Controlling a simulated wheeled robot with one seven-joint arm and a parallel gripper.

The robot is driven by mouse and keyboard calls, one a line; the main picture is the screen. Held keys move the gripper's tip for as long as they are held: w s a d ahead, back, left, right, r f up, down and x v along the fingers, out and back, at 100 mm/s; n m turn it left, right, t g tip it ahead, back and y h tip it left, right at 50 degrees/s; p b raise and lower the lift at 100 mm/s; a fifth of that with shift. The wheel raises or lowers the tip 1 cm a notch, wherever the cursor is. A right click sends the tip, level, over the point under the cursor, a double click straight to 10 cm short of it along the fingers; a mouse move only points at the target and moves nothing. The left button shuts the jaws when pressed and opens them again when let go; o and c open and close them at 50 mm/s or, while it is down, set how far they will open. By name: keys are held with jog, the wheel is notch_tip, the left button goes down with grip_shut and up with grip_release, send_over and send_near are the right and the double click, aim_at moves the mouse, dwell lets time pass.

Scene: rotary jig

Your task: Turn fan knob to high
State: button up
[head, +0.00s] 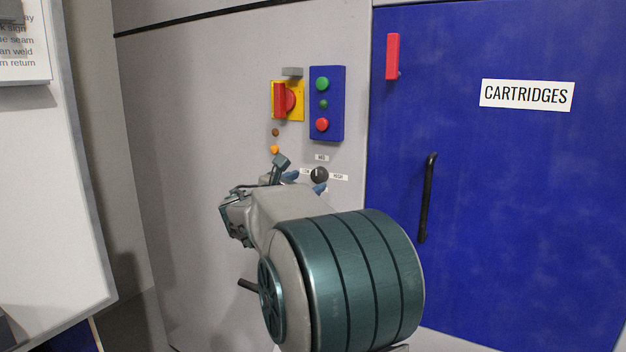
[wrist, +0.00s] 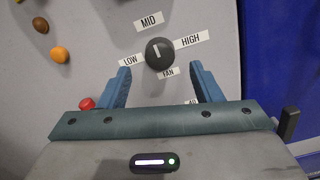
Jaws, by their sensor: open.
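The fan knob (wrist: 159,54) is a round dark knob on the grey panel, with a short white mark that points up toward the MID label (wrist: 148,20). In the head view the knob (head: 319,174) shows just beyond my gripper (head: 305,182). My gripper (wrist: 160,72) is open and empty in the wrist view. Its blue fingers stand left and right below the knob, apart from it; their exact depth is hard to tell.
Above the knob are a yellow-and-red switch (head: 286,100) and a blue button box (head: 326,105). Two small lamps (head: 275,140) sit at the left. A blue door (head: 500,200) with a black handle (head: 427,198) is at the right. A small red button (wrist: 87,103) shows near the left finger.

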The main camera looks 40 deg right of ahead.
aim_at(316, 177)
jog(key=shift+x, duration=2.35)
jog(key=c, duration=1)
jog(key=shift+f+b, duration=0.1)
jog(key=shift+b, duration=0.2)
